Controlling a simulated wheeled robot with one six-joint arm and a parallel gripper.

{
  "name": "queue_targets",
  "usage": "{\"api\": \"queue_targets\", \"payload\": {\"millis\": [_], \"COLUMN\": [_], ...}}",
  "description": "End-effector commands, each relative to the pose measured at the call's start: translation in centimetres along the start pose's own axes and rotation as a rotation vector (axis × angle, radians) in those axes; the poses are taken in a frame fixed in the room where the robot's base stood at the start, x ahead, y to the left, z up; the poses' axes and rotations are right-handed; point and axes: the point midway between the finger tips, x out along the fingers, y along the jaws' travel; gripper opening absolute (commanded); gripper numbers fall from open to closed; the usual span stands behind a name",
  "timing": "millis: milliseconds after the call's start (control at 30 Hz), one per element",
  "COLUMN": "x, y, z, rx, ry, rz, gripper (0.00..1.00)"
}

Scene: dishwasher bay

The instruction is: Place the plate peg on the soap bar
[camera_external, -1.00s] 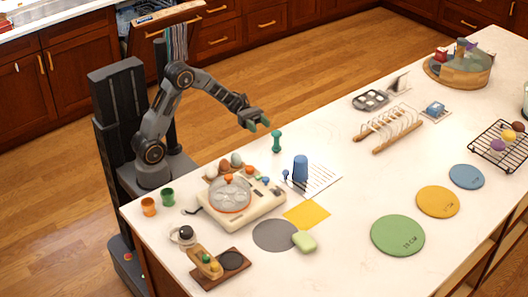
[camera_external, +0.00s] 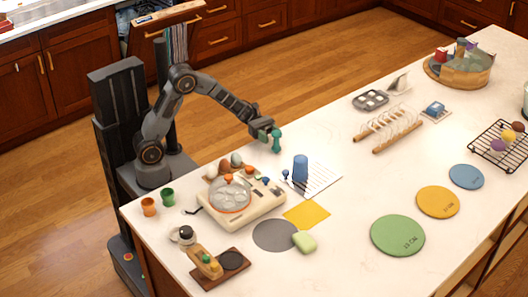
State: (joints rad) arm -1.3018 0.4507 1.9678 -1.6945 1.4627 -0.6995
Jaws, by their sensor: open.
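The teal-green peg (camera_external: 276,143), which I take as the plate peg, stands upright near the counter's far edge. My gripper (camera_external: 268,134) is open at the peg's upper part; whether the fingers touch it I cannot tell. The soap bar (camera_external: 304,242) is pale green and lies on the counter nearer the camera, beside the grey round mat (camera_external: 274,235).
Between peg and soap are a blue cup (camera_external: 300,168), a striped sheet (camera_external: 319,178), a yellow square (camera_external: 307,214) and a cream appliance (camera_external: 241,205) with a domed lid. A wooden rack (camera_external: 388,131) stands to the right.

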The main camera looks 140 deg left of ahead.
Motion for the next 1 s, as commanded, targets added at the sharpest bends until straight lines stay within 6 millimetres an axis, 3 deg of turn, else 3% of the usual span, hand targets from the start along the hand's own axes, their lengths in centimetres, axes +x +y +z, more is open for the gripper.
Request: {"api": "queue_targets", "payload": {"millis": [433,767,1000], "x": [4.8,5.3,5.3], "y": [0.0,0.0,0.0], "z": [-0.1,-0.1,-0.1], "rx": [0.001,0.000,0.000], "ry": [0.000,0.001,0.001], "rz": [-0.003,0.001,0.000], "gripper": [0.54,0.54,0.32]}}
